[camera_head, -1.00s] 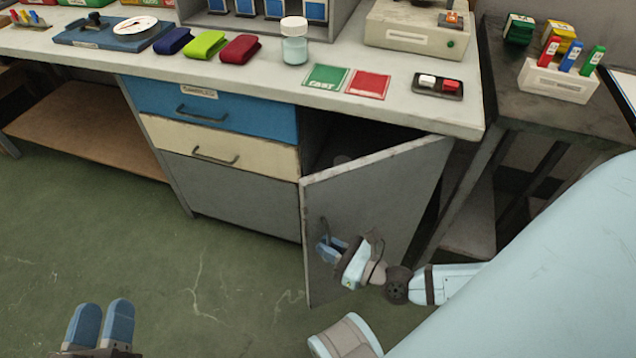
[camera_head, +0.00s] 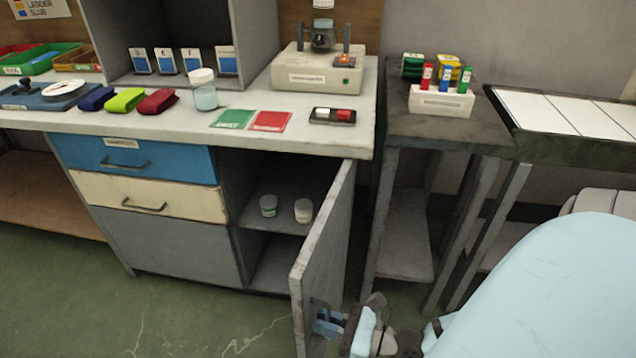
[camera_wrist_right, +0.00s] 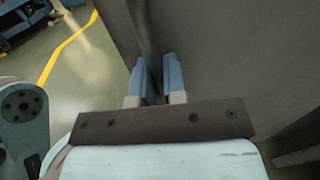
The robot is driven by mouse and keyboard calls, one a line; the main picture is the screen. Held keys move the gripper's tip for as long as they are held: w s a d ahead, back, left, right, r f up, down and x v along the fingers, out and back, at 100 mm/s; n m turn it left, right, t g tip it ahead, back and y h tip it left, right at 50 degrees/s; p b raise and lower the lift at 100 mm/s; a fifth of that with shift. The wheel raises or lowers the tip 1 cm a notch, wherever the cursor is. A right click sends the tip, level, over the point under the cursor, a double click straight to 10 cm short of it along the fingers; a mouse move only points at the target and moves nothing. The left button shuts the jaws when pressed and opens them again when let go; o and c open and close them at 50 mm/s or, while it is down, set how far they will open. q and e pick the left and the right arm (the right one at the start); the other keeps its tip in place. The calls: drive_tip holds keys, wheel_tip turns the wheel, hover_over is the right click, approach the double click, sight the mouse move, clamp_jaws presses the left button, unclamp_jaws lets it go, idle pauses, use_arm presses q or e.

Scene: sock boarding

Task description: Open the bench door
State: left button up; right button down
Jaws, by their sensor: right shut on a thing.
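The bench door (camera_head: 328,250) is a grey panel, swung wide open from the bench's right side, its free edge toward me. My right gripper (camera_head: 322,320) is at the door's lower outer face, shut on the door handle, which is mostly hidden by the fingers. In the right wrist view the two blue fingers (camera_wrist_right: 158,82) point at the grey door face (camera_wrist_right: 220,60), with a narrow gap between them. Inside the open compartment, two small lidded jars (camera_head: 268,205) (camera_head: 303,210) stand on a shelf. My left gripper is out of the head view.
The bench top (camera_head: 110,122) holds a white-lidded jar (camera_head: 204,92), coloured folded pieces, green and red cards and a machine (camera_head: 318,78). A side table (camera_head: 440,130) stands right of the door. Green floor is clear at lower left.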

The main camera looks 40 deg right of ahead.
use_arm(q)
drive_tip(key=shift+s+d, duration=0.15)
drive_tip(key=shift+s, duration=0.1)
use_arm(e)
drive_tip(key=shift+s+d, duration=0.4)
drive_tip(key=shift+s, duration=0.2)
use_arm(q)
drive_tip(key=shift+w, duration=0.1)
use_arm(e)
drive_tip(key=c, duration=1.5)
unclamp_jaws()
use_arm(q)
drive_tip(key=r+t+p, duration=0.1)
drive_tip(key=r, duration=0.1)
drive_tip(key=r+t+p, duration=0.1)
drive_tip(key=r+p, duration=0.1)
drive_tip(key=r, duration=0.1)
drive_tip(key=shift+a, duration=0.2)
use_arm(e)
drive_tip(key=v, duration=1.3)
drive_tip(key=shift+s+d, duration=0.2)
drive_tip(key=shift+s, duration=0.15)
